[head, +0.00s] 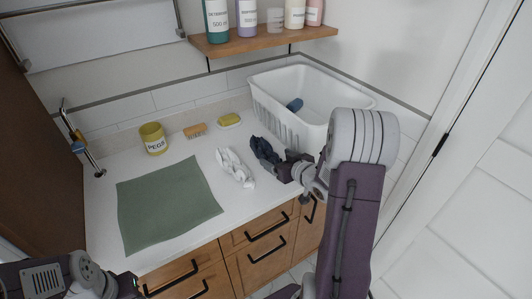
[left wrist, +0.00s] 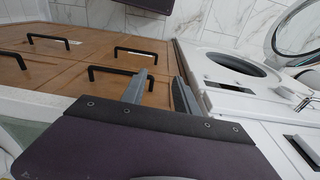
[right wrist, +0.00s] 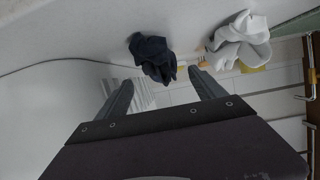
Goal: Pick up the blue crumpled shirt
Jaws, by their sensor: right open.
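The blue crumpled shirt (head: 264,150) is a dark navy bundle on the white counter, right of a white crumpled cloth (head: 234,167). My right gripper (head: 288,169) is at its right front side in the head view. In the right wrist view the shirt (right wrist: 152,56) lies just beyond the gap between the open, empty fingers of the right gripper (right wrist: 162,88). I cannot tell whether they touch it. My left gripper (left wrist: 158,90) has its fingers apart and empty, in front of the wooden drawers.
A white basket (head: 280,118) with a small blue item (head: 295,105) inside stands behind the shirt. A green cloth (head: 165,205), yellow pegs pot (head: 153,140), brush (head: 195,131) and yellow soap (head: 229,120) are on the counter. A bottle shelf (head: 262,42) hangs above.

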